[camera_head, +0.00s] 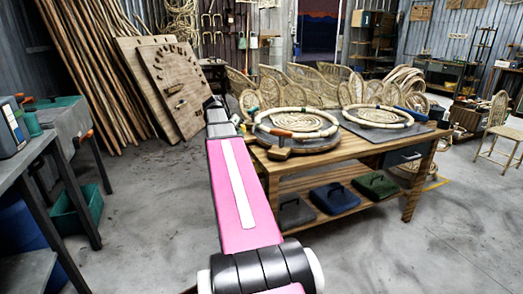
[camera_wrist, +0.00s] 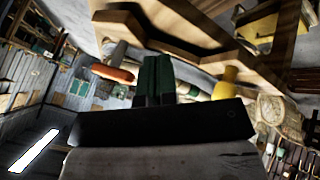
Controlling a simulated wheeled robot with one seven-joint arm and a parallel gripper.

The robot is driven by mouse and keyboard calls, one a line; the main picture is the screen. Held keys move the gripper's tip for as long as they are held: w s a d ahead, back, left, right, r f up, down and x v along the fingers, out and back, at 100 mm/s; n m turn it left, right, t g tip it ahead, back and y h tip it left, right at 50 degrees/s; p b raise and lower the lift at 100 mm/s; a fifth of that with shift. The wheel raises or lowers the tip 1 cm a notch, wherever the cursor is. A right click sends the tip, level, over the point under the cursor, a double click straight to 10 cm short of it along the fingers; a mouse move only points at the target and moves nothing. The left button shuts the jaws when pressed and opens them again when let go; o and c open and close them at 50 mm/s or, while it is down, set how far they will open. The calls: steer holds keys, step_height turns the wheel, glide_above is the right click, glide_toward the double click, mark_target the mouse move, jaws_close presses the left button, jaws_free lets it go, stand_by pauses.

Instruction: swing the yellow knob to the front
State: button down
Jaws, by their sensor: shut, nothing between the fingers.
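The yellow knob (camera_wrist: 226,82) shows in the wrist view, upright, just right of my gripper. In the head view the fingertips are not clearly visible.
A wooden workbench (camera_head: 345,150) carries two round rattan frames; the nearer round board (camera_head: 290,150) has an orange handle (camera_head: 280,133). The orange handle also shows in the wrist view (camera_wrist: 113,73), left of the fingers. Coloured cases lie on the lower shelf. The floor in front is clear.

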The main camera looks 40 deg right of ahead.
steer(key=s+d+f, duration=0.1)
steer(key=d+f, duration=0.1)
steer(key=s+d+f, duration=0.2)
steer(key=d, duration=0.1)
steer(key=s+d+f, duration=0.1)
steer(key=d+f, duration=0.2)
steer(key=shift+s+f, duration=0.1)
steer(key=shift+s, duration=0.3)
steer(key=shift+s+d, duration=0.3)
steer(key=shift+s, duration=0.1)
steer(key=shift+s, duration=0.1)
